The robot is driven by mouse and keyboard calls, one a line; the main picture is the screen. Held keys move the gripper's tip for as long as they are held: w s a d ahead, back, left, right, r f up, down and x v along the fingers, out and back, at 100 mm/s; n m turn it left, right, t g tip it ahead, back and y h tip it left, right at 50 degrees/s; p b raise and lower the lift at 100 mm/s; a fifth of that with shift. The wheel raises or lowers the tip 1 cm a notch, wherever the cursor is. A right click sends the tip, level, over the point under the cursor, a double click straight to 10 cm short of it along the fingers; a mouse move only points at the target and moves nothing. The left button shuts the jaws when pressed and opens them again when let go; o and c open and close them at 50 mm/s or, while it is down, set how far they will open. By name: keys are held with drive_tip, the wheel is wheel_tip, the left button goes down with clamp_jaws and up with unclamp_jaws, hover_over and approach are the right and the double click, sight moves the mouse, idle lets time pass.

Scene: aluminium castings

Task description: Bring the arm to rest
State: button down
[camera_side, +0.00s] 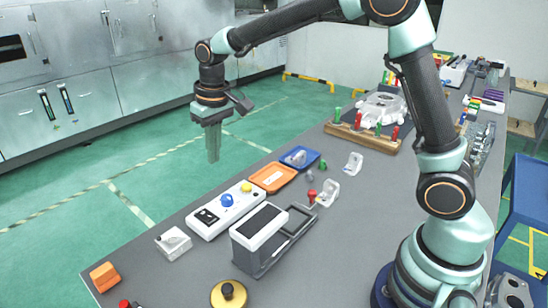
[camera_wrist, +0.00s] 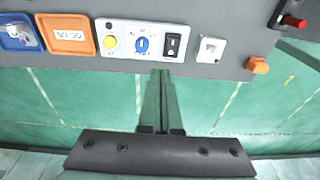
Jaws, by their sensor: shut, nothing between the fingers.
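My gripper (camera_side: 213,158) hangs from the raised arm with its fingers pointing down, in the air off the table's long left edge. In the wrist view my gripper (camera_wrist: 161,75) shows its two fingers closed together with nothing between them, below the table edge. The grey table (camera_side: 330,235) carries the work. The white control box (camera_side: 226,209) with a blue knob and a yellow button lies near the table edge; it also shows in the wrist view (camera_wrist: 125,45).
An orange tray (camera_side: 273,177) and a blue tray (camera_side: 299,158) lie beyond the control box. A black-and-white device (camera_side: 260,232), a white block (camera_side: 173,243) and an orange block (camera_side: 104,276) are nearer. A wooden rack (camera_side: 362,137) stands farther back. Green floor beside the table is clear.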

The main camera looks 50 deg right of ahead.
drive_tip(key=s+d+r+t, duration=0.2)
drive_tip(key=s+d+r, duration=0.1)
drive_tip(key=s, duration=0.6)
drive_tip(key=s+d+r+t, duration=0.2)
drive_tip(key=s+d+r, duration=0.1)
drive_tip(key=s, duration=0.6)
drive_tip(key=shift+s+d+r, duration=0.15)
drive_tip(key=shift+d, duration=0.5)
